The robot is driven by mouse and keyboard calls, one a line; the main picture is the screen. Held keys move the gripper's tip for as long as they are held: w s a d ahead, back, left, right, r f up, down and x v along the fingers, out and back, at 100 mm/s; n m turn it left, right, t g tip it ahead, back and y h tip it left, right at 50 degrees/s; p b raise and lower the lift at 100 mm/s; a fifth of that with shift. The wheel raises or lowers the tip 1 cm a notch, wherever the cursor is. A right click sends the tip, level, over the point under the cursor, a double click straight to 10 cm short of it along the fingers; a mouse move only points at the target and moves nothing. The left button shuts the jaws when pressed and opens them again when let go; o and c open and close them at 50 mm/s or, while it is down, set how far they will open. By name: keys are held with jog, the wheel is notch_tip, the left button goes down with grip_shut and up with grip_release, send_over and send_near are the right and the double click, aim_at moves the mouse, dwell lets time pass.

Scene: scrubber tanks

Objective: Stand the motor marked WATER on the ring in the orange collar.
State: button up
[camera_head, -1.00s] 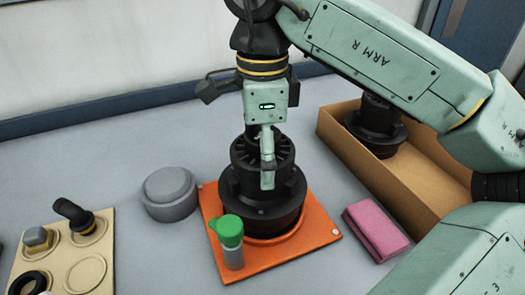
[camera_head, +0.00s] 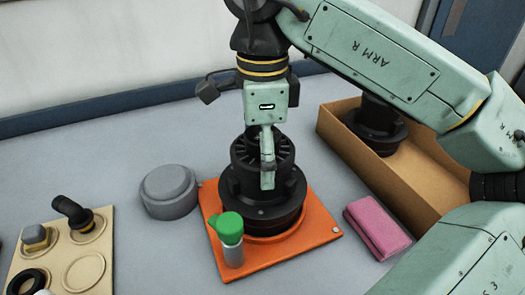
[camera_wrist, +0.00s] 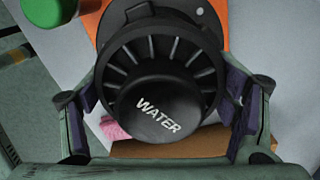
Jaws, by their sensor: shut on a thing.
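The motor marked WATER (camera_wrist: 160,112) is black with a finned top, and its white lettering shows in the wrist view. In the head view the motor (camera_head: 262,190) stands upright over the orange collar (camera_head: 318,235). My gripper (camera_head: 267,165) is shut on its upper part from above, with one finger on each side in the wrist view. The motor's wide lower flange hides most of the ring. I cannot tell whether its base touches the ring or hangs just above it.
A grey round block (camera_head: 169,191) is left, a pink cloth (camera_head: 377,228) right. A cardboard box (camera_head: 345,150) holds another black motor (camera_head: 377,128). A beige board (camera_head: 60,262) with fittings lies far left.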

jog(key=shift+r, duration=0.1)
jog(key=o, duration=1.7)
jog(key=shift+o, duration=1.2)
jog(key=shift+r+p, duration=2.8)
jog(key=shift+r, duration=0.65)
